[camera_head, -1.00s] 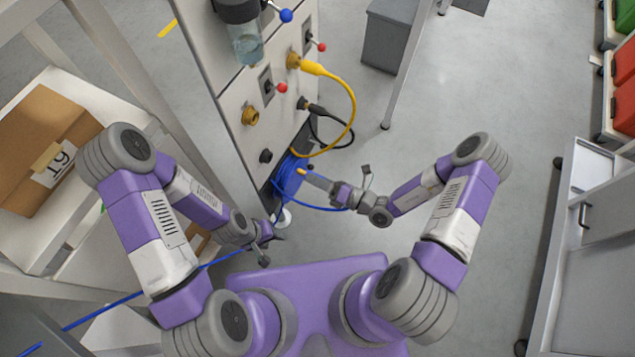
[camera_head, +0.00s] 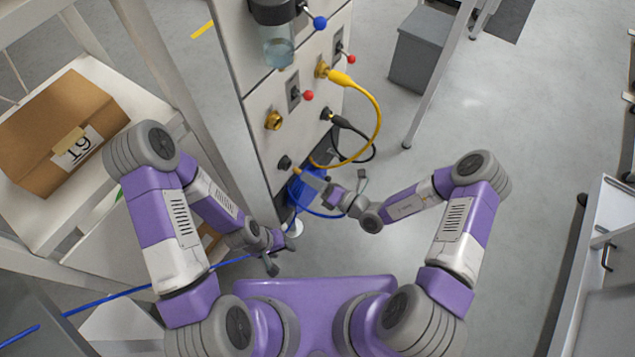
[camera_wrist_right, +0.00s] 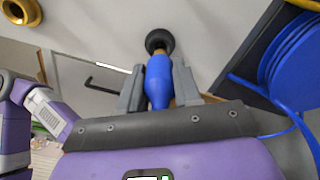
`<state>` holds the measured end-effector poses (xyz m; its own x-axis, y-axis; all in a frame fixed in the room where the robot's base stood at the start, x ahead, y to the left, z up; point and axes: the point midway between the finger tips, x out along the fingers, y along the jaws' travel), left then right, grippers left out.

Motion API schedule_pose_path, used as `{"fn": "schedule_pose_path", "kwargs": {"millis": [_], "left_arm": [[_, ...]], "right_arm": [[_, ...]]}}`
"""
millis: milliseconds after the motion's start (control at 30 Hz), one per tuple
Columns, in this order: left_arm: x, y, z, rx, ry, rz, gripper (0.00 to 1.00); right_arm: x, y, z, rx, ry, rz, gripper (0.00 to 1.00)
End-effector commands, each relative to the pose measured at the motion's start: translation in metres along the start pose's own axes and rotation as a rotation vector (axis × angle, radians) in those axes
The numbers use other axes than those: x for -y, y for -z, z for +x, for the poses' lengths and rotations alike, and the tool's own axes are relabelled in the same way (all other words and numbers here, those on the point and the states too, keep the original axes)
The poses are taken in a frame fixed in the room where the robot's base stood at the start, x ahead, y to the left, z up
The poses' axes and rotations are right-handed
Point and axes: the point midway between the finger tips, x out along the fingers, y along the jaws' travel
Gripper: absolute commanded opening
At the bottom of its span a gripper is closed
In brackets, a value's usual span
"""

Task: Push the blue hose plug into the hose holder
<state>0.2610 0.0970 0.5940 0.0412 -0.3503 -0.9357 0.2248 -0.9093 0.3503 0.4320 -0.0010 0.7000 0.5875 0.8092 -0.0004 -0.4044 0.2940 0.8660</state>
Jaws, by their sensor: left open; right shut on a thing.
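The blue hose plug (camera_wrist_right: 158,82) is between the fingers of my right gripper (camera_wrist_right: 158,92), which is shut on it. In the right wrist view the plug points up the picture toward a black round socket, which I take as the hose holder (camera_wrist_right: 160,41). The plug's brassy tip is at or just before the socket; I cannot tell whether it is inside. In the head view the holder (camera_head: 284,162) is low on the white panel, and my right gripper (camera_head: 312,180) is close to it. My left gripper (camera_head: 281,255) is open and empty, lower left of the right one.
A blue hose reel (camera_head: 306,192) sits below the holder, with blue hose (camera_head: 108,298) running left. A yellow hose (camera_head: 378,115) and a black cable (camera_head: 366,137) loop from the panel (camera_head: 262,100). A shelf with a cardboard box (camera_head: 55,130) stands left.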

Motion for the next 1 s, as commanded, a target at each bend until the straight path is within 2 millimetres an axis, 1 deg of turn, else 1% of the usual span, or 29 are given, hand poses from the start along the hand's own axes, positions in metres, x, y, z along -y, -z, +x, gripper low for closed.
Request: {"fn": "schedule_pose_path", "kwargs": {"millis": [300,567,1000], "left_arm": [[0.0,-0.0001,0.0,0.0,0.0,0.0,0.51],[-0.002,-0.0003,-0.0052,0.0,0.0,0.0,0.51],[-0.0018,-0.0002,-0.0047,0.0,0.0,0.0,0.51]], "right_arm": [[-0.0005,-0.0003,0.002,0.001,-0.001,-0.001,0.0],[-0.001,-0.0004,0.0019,0.001,-0.001,0.0,0.0],[-0.0003,0.0,0.0018,0.001,-0.001,-0.001,0.0]]}}
